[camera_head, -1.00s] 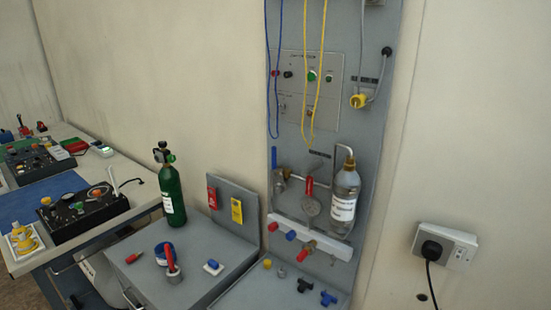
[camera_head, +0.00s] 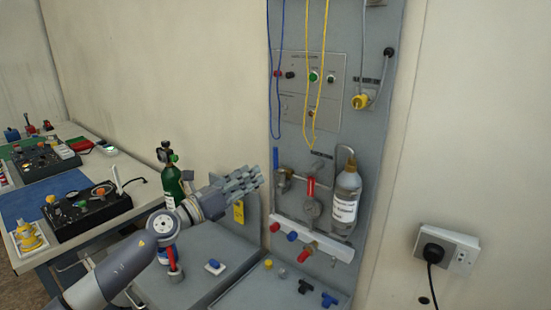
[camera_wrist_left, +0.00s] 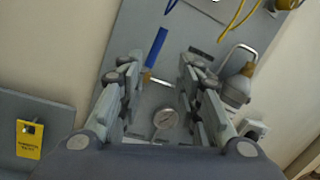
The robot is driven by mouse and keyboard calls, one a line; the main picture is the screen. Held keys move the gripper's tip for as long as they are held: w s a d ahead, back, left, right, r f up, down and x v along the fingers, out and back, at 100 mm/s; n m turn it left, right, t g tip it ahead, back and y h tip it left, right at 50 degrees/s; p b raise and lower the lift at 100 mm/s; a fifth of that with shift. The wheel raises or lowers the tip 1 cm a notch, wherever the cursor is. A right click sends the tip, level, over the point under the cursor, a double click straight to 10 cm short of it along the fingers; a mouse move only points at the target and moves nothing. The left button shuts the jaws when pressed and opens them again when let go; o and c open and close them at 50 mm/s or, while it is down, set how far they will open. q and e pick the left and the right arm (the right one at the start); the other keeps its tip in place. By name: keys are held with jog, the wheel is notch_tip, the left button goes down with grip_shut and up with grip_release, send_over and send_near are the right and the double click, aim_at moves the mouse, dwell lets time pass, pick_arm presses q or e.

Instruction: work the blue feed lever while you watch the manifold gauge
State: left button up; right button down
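The blue feed lever (camera_head: 275,157) stands upright on the grey wall panel, at the left of the pipework. It also shows in the left wrist view (camera_wrist_left: 157,46), between and beyond my fingers. The round manifold gauge (camera_head: 312,208) sits lower and to the right, below a red lever (camera_head: 311,186). In the left wrist view the gauge face (camera_wrist_left: 165,118) shows between the fingers, too small to read. My left gripper (camera_head: 256,179) is open and empty, with its fingers pointing toward the panel, left of and below the blue lever. My right gripper is not in view.
A clear bottle (camera_head: 346,192) stands right of the gauge. A green cylinder (camera_head: 172,183) stands behind my left arm, and a yellow tag (camera_head: 238,212) hangs near the gripper. Blue and yellow cords (camera_head: 321,70) hang over the upper panel. Small coloured valve knobs (camera_head: 291,236) line the panel below.

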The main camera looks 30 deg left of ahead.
aim_at(275, 166)
pick_arm(q)
jog(key=w+m+p, duration=0.1)
jog(key=w, duration=0.2)
jog(key=w+d+r+m+g+p, duration=0.1)
jog(key=w+m, duration=0.1)
jog(key=w, duration=0.2)
jog(key=w+r+m+h+p, duration=0.1)
jog(key=w+p, duration=0.1)
jog(key=w, duration=0.2)
jog(key=shift+d+m+g, duration=0.25)
jog(key=shift+m+g, duration=0.15)
jog(key=shift+s, duration=0.1)
grip_shut()
